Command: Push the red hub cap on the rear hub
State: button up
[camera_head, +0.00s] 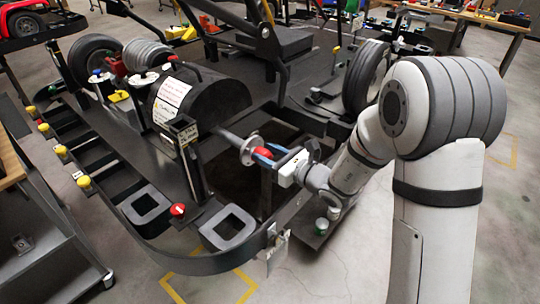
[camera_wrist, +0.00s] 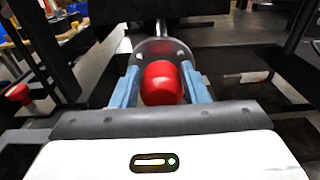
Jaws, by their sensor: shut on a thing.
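The red hub cap (camera_head: 263,153) is between the blue fingers of my gripper (camera_head: 270,155), which is shut on it. In the wrist view the round red cap (camera_wrist: 162,84) sits between both fingers (camera_wrist: 162,76), its rounded end toward the camera. The rear hub (camera_head: 249,149) is a silver flanged disc at the end of a grey axle. In the wrist view the hub (camera_wrist: 152,46) is right behind the cap, roughly in line with it. The cap hides the hub's middle, and I cannot tell whether they touch.
A black kart frame and stand surround the axle. A black curved cover (camera_head: 205,100) with a white label is at the axle's other side. A red button (camera_head: 178,210) stands on the stand's near rail, beside square grey rings (camera_head: 228,227). A tyre (camera_head: 365,77) is behind my arm.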

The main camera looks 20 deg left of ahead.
jog(key=shift+w+a, duration=0.3)
jog(key=shift+a, duration=0.25)
jog(key=o, duration=1.2)
jog(key=shift+d, duration=0.1)
jog(key=b+v, duration=0.1)
jog(key=v, duration=0.6)
jog(key=shift+s+d, duration=0.15)
jog(key=shift+d, duration=0.15)
